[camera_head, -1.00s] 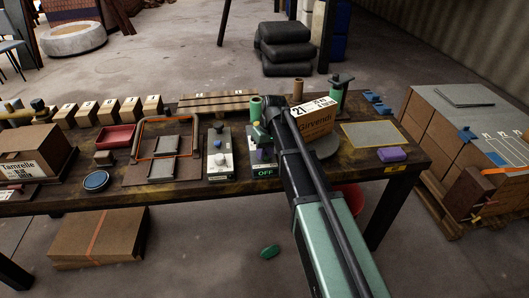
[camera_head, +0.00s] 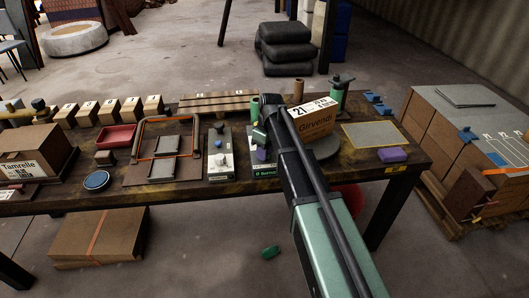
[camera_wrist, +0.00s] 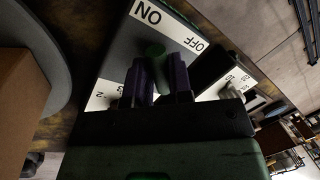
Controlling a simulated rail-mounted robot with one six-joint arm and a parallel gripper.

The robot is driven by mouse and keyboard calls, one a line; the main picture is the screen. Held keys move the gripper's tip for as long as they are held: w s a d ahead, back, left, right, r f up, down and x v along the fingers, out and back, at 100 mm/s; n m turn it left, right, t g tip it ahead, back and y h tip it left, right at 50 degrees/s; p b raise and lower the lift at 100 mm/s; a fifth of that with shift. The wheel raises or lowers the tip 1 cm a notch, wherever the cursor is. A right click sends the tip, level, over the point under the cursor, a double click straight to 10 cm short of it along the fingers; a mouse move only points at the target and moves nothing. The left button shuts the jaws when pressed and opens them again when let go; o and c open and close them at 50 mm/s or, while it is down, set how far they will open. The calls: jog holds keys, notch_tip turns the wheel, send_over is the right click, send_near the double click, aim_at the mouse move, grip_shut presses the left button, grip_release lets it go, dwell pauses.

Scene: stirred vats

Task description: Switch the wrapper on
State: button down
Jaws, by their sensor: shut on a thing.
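The wrapper's control panel (camera_head: 268,171) stands mid-table, mostly behind my arm in the head view. My gripper also shows in the head view (camera_head: 262,155), over the panel. The green display strip (camera_head: 265,173) shows a 0 and a small blurred word. The wrapper's grey turntable (camera_head: 325,147) bears a carton (camera_head: 316,123).
A second panel (camera_head: 220,160) with knobs stands just left of the wrapper's panel. A green post (camera_head: 255,107) rises behind the panel. A purple block (camera_head: 392,155) and a yellow-edged mat (camera_head: 372,135) lie to the right. A green piece (camera_head: 270,252) lies on the floor.

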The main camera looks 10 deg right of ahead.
jog(key=c, duration=1)
grip_release()
jog(key=shift+c, duration=0.2)
notch_tip(320, 180, up, 10)
jog(key=w+d+p, duration=0.1)
jog(key=p, duration=0.9)
jog(key=shift+w+d+r+p, duration=0.15)
jog(key=shift+d+r+p, duration=0.1)
jog(key=shift+d+p, duration=0.05)
